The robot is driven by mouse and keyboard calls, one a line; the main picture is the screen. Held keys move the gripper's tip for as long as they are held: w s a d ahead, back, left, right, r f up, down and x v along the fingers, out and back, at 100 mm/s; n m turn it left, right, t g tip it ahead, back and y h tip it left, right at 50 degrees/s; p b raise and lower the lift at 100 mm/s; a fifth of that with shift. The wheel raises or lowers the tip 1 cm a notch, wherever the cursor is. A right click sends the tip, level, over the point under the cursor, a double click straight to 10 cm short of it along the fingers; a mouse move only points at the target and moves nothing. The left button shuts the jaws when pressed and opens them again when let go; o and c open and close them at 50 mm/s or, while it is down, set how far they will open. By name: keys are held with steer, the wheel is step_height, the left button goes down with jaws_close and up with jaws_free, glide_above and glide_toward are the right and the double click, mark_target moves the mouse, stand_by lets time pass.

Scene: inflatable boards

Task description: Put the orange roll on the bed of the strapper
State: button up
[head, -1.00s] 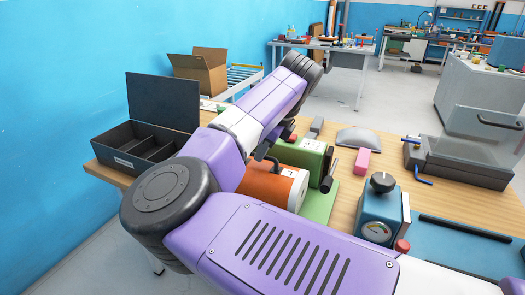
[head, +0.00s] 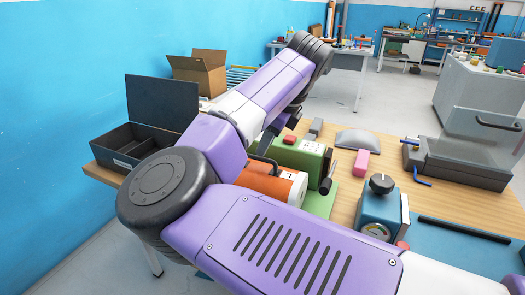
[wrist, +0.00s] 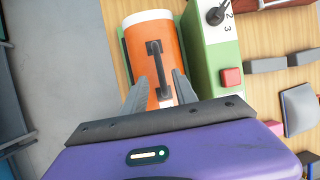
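The orange roll (head: 270,184), with white ends, lies beside the strapper's green body (head: 303,155) in the head view. The green bed (head: 319,203) shows at its right end. In the wrist view the roll (wrist: 138,45) has a dark handle on top, and a thin green strip of the bed shows along its left side. The roll appears to rest on the bed. My gripper (wrist: 160,74) is open above the roll, its two fingers apart on either side of the handle's near end, with clear gaps. My arm hides part of the roll in the head view.
A dark open case (head: 145,143) stands at the bench's left end. A pink block (head: 361,163), a blue gauge box (head: 380,205) and a grey tray-like unit (head: 465,170) are to the right. Bare wooden bench top lies between them.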

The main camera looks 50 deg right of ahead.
steer(key=v, duration=0.7)
steer(key=shift+r, duration=0.2)
steer(key=shift+s, duration=0.1)
